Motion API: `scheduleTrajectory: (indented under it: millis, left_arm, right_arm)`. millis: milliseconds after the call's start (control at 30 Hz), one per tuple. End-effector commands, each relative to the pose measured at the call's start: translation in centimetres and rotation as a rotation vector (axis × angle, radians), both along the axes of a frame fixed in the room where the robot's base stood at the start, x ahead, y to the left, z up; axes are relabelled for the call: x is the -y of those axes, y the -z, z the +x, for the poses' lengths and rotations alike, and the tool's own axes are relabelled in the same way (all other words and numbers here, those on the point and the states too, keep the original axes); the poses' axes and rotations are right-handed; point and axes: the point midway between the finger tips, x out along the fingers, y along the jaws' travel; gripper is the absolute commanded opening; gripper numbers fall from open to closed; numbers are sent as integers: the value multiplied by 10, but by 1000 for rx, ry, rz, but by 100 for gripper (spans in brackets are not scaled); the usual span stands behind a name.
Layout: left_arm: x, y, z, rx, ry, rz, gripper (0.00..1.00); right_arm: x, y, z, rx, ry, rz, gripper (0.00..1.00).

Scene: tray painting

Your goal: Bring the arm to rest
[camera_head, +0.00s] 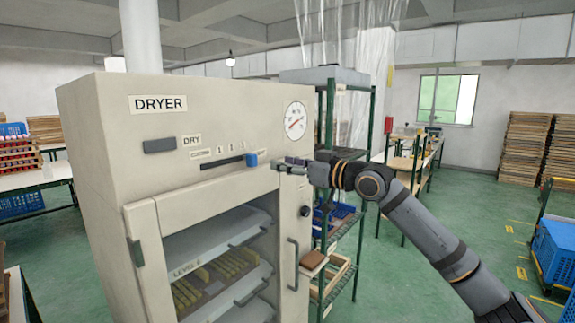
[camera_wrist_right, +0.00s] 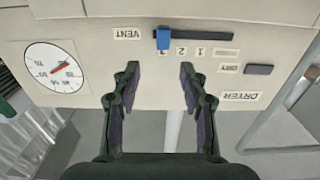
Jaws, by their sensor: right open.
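My right gripper (camera_head: 290,165) is open and empty in front of the upper panel of the cream dryer (camera_head: 90,180). In the right wrist view my right gripper (camera_wrist_right: 160,70) shows both fingers apart, with nothing between them. The blue slider knob (camera_head: 251,160) sits at the right end of its dark slot in the head view. It also shows in the right wrist view as a blue knob (camera_wrist_right: 163,38), just beyond the fingertips and apart from them, at the VENT end of the slot. My left gripper is not in view.
The dryer's lower front shows shelves with a tray (camera_head: 245,287) of yellowish pieces. A round gauge (camera_head: 295,120) is on the panel. A green-framed rack (camera_head: 328,110) stands behind my right arm. Blue crates (camera_head: 555,250) stand at the right. Green floor is open between.

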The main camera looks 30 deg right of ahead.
Motion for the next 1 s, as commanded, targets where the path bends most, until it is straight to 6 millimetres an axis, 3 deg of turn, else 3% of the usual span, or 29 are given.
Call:
scheduleTrajectory:
  millis: [400,467,533,567,667,767,867,1000]
  left_arm:
    - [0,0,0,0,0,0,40]
    - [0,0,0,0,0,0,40]
    - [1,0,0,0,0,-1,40]
    - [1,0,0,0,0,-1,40]
    - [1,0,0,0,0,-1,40]
    - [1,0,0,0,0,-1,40]
    - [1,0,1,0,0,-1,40]
    - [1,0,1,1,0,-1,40]
  right_arm:
    - [2,2,2,-2,4,2,43]
    - [8,12,8,-11,19,12,43]
    - [25,37,22,-35,59,35,43]
    - [35,53,30,-50,85,46,43]
    - [73,126,55,-121,184,80,43]
    - [105,211,68,-207,282,92,43]
    - [127,299,67,-301,365,89,43]
    - [143,422,44,-444,457,62,43]
